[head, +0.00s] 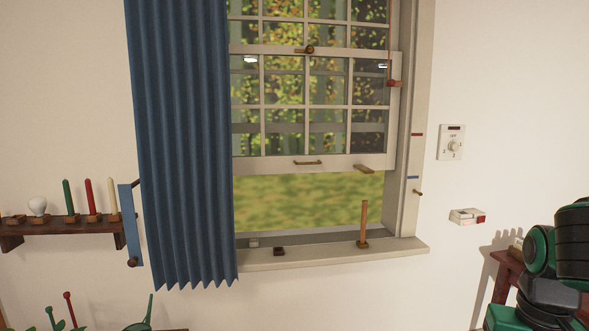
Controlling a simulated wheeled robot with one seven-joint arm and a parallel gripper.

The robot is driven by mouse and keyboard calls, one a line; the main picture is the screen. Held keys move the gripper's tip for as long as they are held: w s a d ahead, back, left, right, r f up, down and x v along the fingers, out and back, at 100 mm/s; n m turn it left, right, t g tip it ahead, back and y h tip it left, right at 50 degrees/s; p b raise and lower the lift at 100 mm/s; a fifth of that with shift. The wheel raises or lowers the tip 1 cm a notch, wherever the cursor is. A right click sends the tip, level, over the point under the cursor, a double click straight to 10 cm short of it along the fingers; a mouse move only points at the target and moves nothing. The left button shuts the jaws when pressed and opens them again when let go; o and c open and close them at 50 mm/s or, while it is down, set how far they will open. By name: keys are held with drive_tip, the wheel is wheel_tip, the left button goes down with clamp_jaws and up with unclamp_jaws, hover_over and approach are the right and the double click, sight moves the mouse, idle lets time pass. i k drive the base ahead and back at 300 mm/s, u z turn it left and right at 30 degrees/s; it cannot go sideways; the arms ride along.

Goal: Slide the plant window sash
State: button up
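The window's white lower sash (278,166) is raised, with an open gap below it above the sill (340,254). A small brass handle (307,162) is on its bottom rail, and a wooden piece (364,169) sticks out to the right of that. A brass catch (309,49) is at the sash's top rail. A blue curtain (185,140) hides the window's left side. My gripper is not in view; only green and black parts of my arm show at the lower right, well apart from the window.
An upright wooden stick (364,225) and a small dark block (279,251) are on the sill. Red (417,134) and blue (413,177) marks are on the right frame. A candle shelf (70,230) is left, a dial (452,143) right. Green plant-like things (57,318) show lower left.

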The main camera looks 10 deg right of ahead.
sight(366, 163)
drive_tip(key=u, duration=0.05)
drive_tip(key=i, duration=1)
drive_tip(key=z, duration=0.05)
